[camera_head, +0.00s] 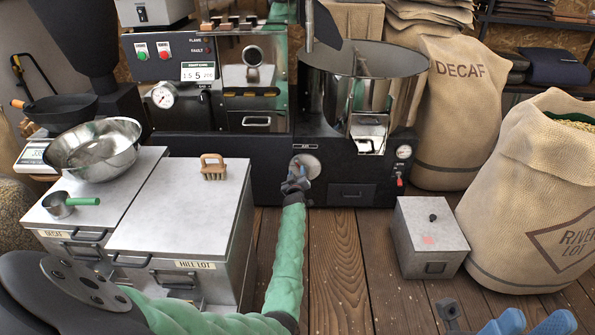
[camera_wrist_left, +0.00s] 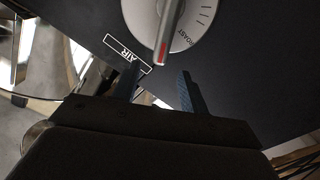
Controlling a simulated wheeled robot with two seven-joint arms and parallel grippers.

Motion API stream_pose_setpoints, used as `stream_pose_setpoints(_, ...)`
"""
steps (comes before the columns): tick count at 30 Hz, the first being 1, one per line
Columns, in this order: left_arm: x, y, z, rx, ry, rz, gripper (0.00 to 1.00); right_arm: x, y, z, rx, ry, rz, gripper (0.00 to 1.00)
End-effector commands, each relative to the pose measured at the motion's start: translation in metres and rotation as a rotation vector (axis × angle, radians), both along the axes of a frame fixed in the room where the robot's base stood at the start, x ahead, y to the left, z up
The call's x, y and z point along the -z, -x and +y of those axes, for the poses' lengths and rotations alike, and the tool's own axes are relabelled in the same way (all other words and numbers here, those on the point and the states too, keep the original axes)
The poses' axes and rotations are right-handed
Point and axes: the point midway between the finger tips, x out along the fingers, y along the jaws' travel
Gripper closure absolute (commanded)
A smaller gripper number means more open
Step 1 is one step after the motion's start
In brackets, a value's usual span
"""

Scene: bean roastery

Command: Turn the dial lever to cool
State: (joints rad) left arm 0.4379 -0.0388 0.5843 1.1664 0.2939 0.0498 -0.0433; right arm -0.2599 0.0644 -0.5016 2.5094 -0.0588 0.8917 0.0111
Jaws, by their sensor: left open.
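The round silver dial (camera_head: 312,164) sits on the dark front panel of the roaster, above the end of my left arm. In the left wrist view the dial plate (camera_wrist_left: 200,20) shows the word ROAST and tick marks at right. Its grey lever (camera_wrist_left: 168,25) has a red tip pointing down in that picture. The word cool is not visible. My left gripper (camera_head: 297,181) is open in front of the dial. In the left wrist view its dark blue fingertips (camera_wrist_left: 157,76) are apart, with the lever's tip between and just beyond them. My right gripper (camera_head: 532,324) is open and empty at the bottom right.
A label reading AIR (camera_wrist_left: 127,50) is beside the dial. Two grey lidded bins (camera_head: 185,205) with a brush (camera_head: 213,167) stand left of my left arm. A grey metal box (camera_head: 428,225) and sacks (camera_head: 530,190) stand right. Wooden floor between is clear.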

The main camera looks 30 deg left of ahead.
Motion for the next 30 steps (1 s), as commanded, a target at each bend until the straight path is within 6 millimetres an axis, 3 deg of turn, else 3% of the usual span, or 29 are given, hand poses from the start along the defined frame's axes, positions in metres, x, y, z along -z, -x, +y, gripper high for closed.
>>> stream_pose_setpoints(18, 0.002, -0.058, 0.037, -0.009, 0.002, -0.010, 0.56, 0.032, 0.002, 0.006, 0.014, 0.038, -0.007, 0.64)
stream_pose_setpoints(30, 0.001, -0.068, 0.043, -0.009, 0.003, -0.009, 0.56, 0.035, 0.001, 0.007, 0.017, 0.049, 0.000, 0.64)
